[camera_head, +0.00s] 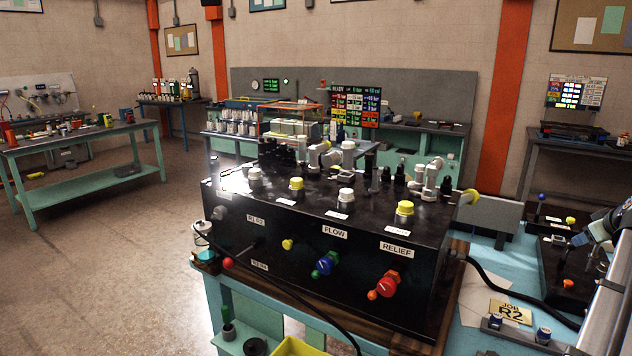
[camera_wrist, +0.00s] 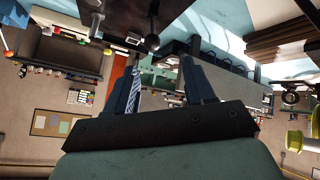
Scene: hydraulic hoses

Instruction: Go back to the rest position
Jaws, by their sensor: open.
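My gripper (camera_wrist: 160,78) shows in the wrist view with its two dark fingers apart and nothing between them. In the head view, part of my arm (camera_head: 612,290) shows at the right edge, beside the black hydraulic block. The black block (camera_head: 330,240) stands on the bench, with white and yellow caps on top and a blue knob (camera_head: 325,264) and a red knob (camera_head: 386,286) on its front. The wrist view looks out over the room, which appears upside down.
A black hose (camera_head: 515,292) curves over the blue bench at right, near a yellow "JOB R2" card (camera_head: 510,311). Another hose (camera_head: 300,298) hangs across the block's front. A small black panel with knobs (camera_head: 568,272) stands right of the block. Open floor (camera_head: 120,270) lies left.

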